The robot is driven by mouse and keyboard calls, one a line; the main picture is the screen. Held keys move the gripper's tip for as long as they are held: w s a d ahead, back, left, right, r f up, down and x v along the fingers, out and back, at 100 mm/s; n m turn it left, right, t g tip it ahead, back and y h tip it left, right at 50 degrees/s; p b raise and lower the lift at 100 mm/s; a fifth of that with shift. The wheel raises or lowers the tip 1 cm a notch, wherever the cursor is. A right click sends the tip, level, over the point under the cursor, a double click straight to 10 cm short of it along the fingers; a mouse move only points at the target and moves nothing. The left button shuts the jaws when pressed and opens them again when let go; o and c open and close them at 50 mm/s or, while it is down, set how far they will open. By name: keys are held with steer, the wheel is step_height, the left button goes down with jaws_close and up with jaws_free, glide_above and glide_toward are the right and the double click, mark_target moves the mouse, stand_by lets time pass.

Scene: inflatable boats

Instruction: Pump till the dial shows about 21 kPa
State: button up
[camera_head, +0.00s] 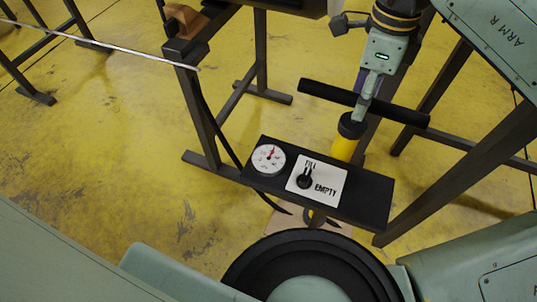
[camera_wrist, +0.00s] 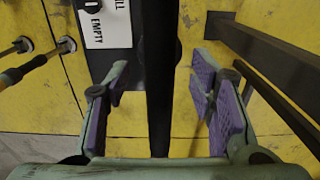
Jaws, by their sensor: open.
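The pump has a yellow cylinder (camera_head: 344,146) and a black cross-bar handle (camera_head: 410,116), raised above it. My gripper (camera_head: 366,97) is open at the middle of the handle. In the wrist view the black bar (camera_wrist: 159,110) runs between my gripper's two purple-padded fingers (camera_wrist: 160,84), with gaps on both sides. The round white dial (camera_head: 268,158) is on the black panel (camera_head: 365,195); its red needle points about straight up, and its numbers are too small to read. The black selector knob (camera_head: 305,181) sits on the white FILL/EMPTY plate (camera_head: 327,177), its pointer toward FILL.
Dark trestle legs (camera_head: 201,120) stand left of the pump, and more dark legs (camera_head: 462,135) stand to its right. Open yellow floor (camera_head: 100,150) lies at the left.

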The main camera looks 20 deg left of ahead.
steer(key=shift+r+p, duration=1.7)
steer(key=shift+r, duration=1.05)
steer(key=shift+s+f, duration=0.1)
